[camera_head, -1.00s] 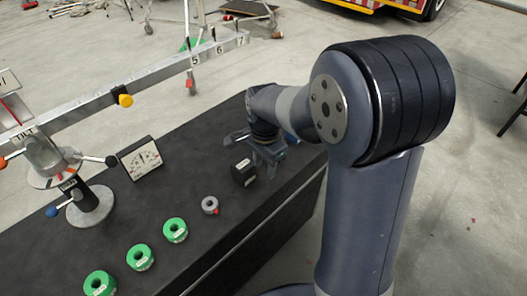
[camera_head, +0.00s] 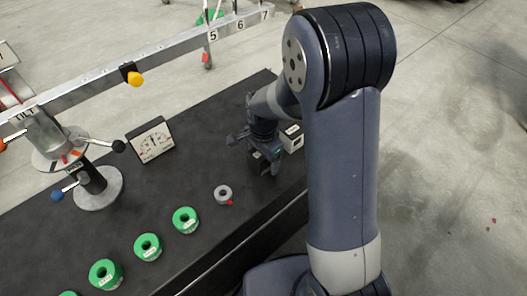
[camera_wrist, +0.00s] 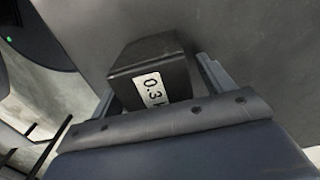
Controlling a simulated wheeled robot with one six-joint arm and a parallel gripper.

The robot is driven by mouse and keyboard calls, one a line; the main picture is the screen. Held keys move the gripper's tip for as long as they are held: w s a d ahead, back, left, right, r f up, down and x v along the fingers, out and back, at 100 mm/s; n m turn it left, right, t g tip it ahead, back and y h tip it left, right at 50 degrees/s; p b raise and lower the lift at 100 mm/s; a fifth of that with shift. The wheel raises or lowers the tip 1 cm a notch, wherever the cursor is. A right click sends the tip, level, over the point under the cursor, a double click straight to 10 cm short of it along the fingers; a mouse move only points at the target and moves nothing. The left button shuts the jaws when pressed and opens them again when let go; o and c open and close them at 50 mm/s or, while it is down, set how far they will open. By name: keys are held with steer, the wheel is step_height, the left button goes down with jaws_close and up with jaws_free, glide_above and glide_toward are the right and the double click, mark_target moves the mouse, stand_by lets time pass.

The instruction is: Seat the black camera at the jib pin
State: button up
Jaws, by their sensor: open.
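The black camera, a small black box (camera_head: 257,164) with a white label, stands on the dark bench top beneath my gripper (camera_head: 256,150). In the wrist view the black box (camera_wrist: 150,66) shows a label reading about "0.3 k", its end cut off. My gripper (camera_wrist: 158,85) is open, with one finger on each side of the box; I cannot tell whether either touches it. The grey jib beam (camera_head: 170,58) runs above the bench, marked 5, 6 and 7 toward its far end. I cannot clearly make out the jib pin.
A white box (camera_head: 291,140) stands right beside my gripper. Several green rings (camera_head: 148,247) and a grey ring (camera_head: 223,194) lie along the bench's front. A dial gauge (camera_head: 151,140) and the jib's post base (camera_head: 97,188) stand to the left.

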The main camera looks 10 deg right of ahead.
steer(key=shift+c, duration=0.5)
steer(key=c, duration=1)
steer(key=o, duration=0.5)
steer(key=c, duration=0.4)
steer(key=shift+c, duration=0.2)
steer(key=shift+r+p, duration=1)
steer(key=shift+r, duration=0.2)
steer(key=shift+r+p, duration=1.95)
steer(key=shift+r, duration=0.6)
